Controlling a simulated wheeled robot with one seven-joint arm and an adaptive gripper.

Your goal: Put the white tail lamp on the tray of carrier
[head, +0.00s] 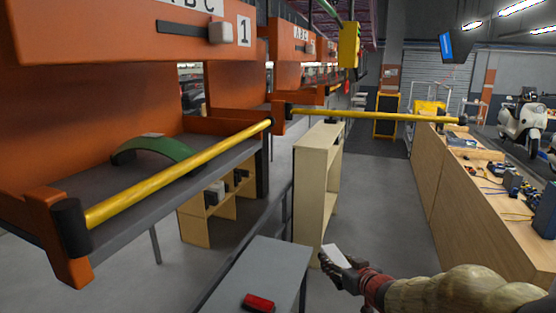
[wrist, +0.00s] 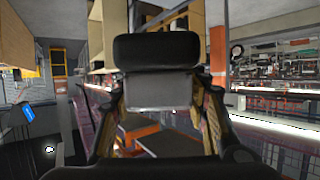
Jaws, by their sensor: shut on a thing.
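The white tail lamp (head: 333,253) is a small pale block in the head view, standing up from my gripper (head: 340,266). My gripper is shut on it, right of the grey table and well clear of the carrier. In the wrist view, a black and grey block (wrist: 160,88) sits between the fingers and is probably the lamp. The nearest orange carrier (head: 90,100) hangs at the left with a grey tray (head: 215,151). A green arch-shaped part (head: 160,153) lies on that tray. A yellow bar (head: 180,175) runs along its near side.
A grey table (head: 268,268) below the carrier holds a red lamp-like part (head: 258,302). A wooden shelf (head: 317,170) stands behind it. More orange carriers (head: 295,45) hang beyond. A long wooden bench (head: 440,185) with parts lines the right. Floor between is clear.

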